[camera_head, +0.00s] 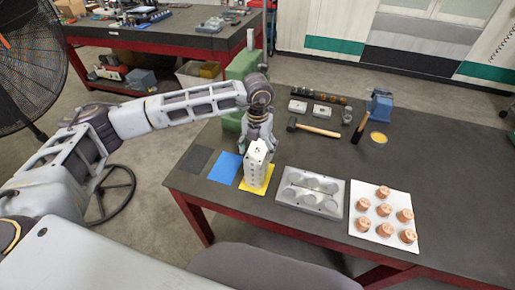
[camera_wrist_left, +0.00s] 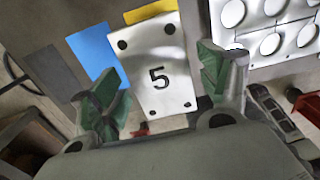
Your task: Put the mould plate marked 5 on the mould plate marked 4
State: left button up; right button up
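The mould plate marked 5 (camera_head: 258,150) is the top of a pale metal stack at the table's front left. In the left wrist view the plate (camera_wrist_left: 157,75) shows its black 5 and dark corner holes. The stack's front side (camera_head: 254,176) carries small dark marks, too small to read. No 4 is legible, so I cannot tell which plates lie below. My left gripper (camera_head: 259,136) is at the top of the stack. Its green fingers (camera_wrist_left: 163,84) stand on either side of the plate, with narrow gaps to its edges. My right gripper is not in view.
The stack stands on a yellow mat (camera_head: 268,182); blue (camera_head: 227,167) and dark grey (camera_head: 194,159) mats lie left. To the right are a grey mould tray (camera_head: 281,196) and a white board (camera_head: 360,228) with several copper pieces. A hammer (camera_head: 320,130) and blue vise (camera_head: 381,105) lie behind.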

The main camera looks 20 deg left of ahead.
aim_at(258, 150)
pick_arm(q)
jog(key=shift+r, duration=0.2)
dwell(0.3)
jog(key=shift+r, duration=0.6)
notch_tip(258, 150, up, 11)
jog(key=b, duration=0.2)
jog(key=shift+f+b, duration=0.15)
jog(key=shift+b, duration=0.2)
jog(key=shift+s, duration=0.1)
